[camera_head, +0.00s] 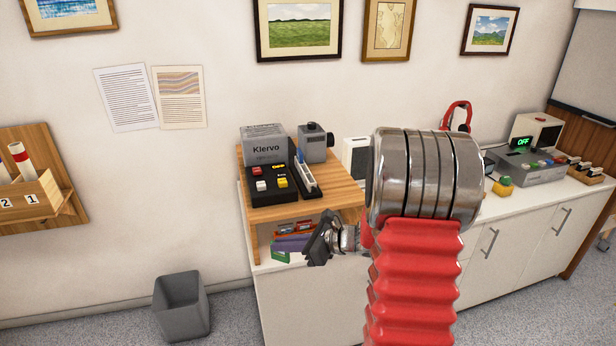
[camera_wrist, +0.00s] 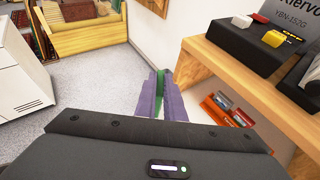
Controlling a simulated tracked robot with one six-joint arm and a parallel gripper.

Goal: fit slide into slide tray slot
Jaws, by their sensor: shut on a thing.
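My gripper (camera_head: 288,245) has purple fingers and reaches left in front of the open shelf under the wooden stand. It is shut on a thin green piece, apparently the slide (camera_wrist: 160,103), seen edge-on between the fingers in the wrist view. Its green end (camera_head: 279,257) shows below the fingers in the head view. I cannot clearly identify the slide tray. A narrow grey holder with white and blue parts (camera_head: 305,176) lies on the stand top. Red-orange items with pale and blue parts (camera_wrist: 229,110) sit in the shelf, apart from my fingers.
The wooden stand (camera_head: 332,196) carries a black button box (camera_head: 271,186) and a grey Kiervo box (camera_head: 264,143). A grey bin (camera_head: 181,306) stands on the floor at left. A wooden wall rack (camera_head: 28,196) hangs far left. Open floor lies between.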

